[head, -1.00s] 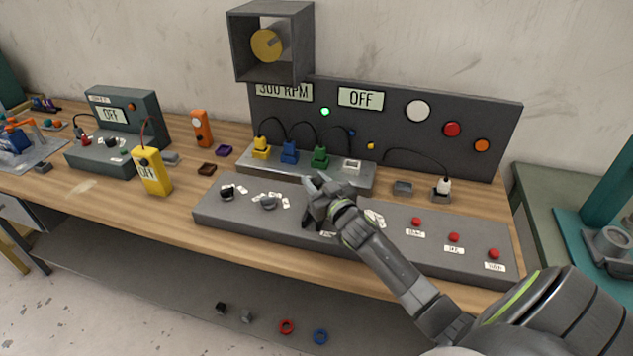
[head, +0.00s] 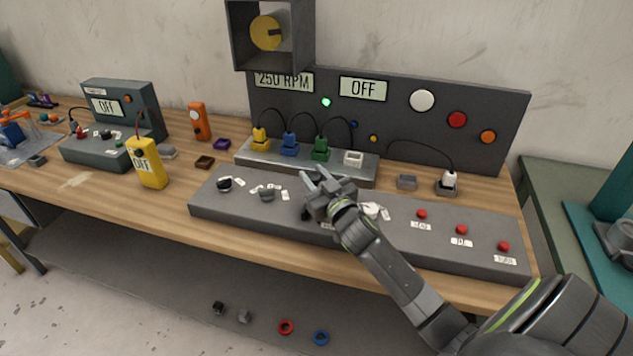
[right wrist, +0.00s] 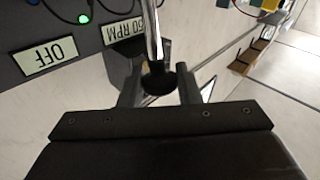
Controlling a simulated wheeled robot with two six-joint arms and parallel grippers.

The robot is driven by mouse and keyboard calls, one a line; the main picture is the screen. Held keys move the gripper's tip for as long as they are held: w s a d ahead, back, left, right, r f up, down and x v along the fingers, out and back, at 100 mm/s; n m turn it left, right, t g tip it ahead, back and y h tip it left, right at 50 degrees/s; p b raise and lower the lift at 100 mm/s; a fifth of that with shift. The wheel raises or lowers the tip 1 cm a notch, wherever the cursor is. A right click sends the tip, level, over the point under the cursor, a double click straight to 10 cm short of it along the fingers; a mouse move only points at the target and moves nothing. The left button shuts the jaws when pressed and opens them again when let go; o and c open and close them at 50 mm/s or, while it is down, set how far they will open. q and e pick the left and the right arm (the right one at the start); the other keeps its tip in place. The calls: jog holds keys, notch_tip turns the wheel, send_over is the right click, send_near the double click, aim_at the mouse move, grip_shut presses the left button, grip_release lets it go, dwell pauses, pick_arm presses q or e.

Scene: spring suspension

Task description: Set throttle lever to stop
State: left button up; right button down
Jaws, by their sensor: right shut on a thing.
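The grey control panel (head: 232,213) lies on the bench with knobs, labels and red buttons. My right gripper (head: 312,190) is over the middle of the panel. In the right wrist view, my right gripper (right wrist: 158,90) has its two dark fingers on either side of a thin silver lever (right wrist: 152,38) with a round black knob (right wrist: 157,80), and is shut on it. In the head view my gripper hides most of the lever and its labels. The display (head: 284,81) reads 250 RPM and another display (head: 363,89) reads OFF. My left gripper is not in view.
Black knobs (head: 224,184) are left of my gripper; a white knob (head: 371,209) and red buttons (head: 461,230) are right of it. A plug rail (head: 300,165) stands behind the panel. A yellow meter (head: 150,173) stands to the left.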

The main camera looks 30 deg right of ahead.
jog(key=shift+s+a+f, duration=0.35)
jog(key=shift+s+a, duration=0.05)
jog(key=shift+s, duration=0.05)
jog(key=shift+s+a+f+n+t+b, duration=0.2)
jog(key=shift+s+a+n+t+b, duration=0.15)
jog(key=shift+b, duration=0.9)
jog(key=shift+s+a+f+n+t+b, duration=0.25)
jog(key=shift+a+b, duration=0.2)
jog(key=shift+b, duration=0.8)
jog(key=shift+s, duration=0.1)
jog(key=c, duration=1.4)
grip_release()
jog(key=shift+o, duration=1.4)
jog(key=shift+a+r, duration=0.15)
